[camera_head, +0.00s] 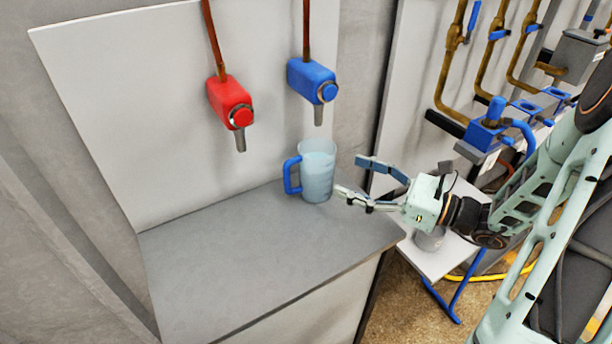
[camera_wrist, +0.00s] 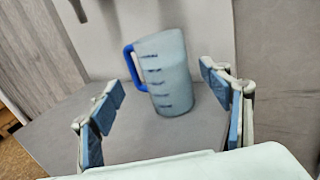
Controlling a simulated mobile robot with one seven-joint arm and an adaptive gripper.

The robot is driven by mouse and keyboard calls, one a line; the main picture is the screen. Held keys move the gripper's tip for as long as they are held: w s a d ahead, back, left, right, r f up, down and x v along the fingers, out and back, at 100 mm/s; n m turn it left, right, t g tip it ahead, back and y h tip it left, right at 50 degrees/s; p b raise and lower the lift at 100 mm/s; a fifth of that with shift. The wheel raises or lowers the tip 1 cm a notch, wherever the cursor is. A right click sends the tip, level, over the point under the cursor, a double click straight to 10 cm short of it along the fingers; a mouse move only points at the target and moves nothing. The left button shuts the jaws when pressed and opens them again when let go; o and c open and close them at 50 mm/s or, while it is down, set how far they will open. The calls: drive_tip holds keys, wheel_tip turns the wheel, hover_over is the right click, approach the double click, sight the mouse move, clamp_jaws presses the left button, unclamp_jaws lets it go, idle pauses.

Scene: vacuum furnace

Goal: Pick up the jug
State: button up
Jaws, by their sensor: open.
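The jug (camera_head: 318,176) is a clear, pale blue measuring jug with a blue handle on its left side. It stands upright near the back right of the grey counter, below the blue tap. My gripper (camera_head: 351,177) is open just to the right of the jug, its fingers pointing left toward it. In the wrist view the jug (camera_wrist: 167,75) is ahead of the fingers, roughly centred between them, with dark measuring marks on its side. The open gripper (camera_wrist: 164,88) has a finger on either side of the view, apart from the jug.
A red tap (camera_head: 230,102) and a blue tap (camera_head: 313,82) hang from the wall panel above the counter (camera_head: 240,250). The counter is clear to the left and front of the jug. Brass pipes with blue valves (camera_head: 490,120) are at the right, behind my arm.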

sight(331, 169)
drive_tip(key=x, duration=0.4)
drive_tip(key=shift+a, duration=0.15)
drive_tip(key=x, duration=0.2)
drive_tip(key=b+x, duration=0.1)
drive_tip(key=x, duration=0.2)
drive_tip(key=shift+w, duration=0.4)
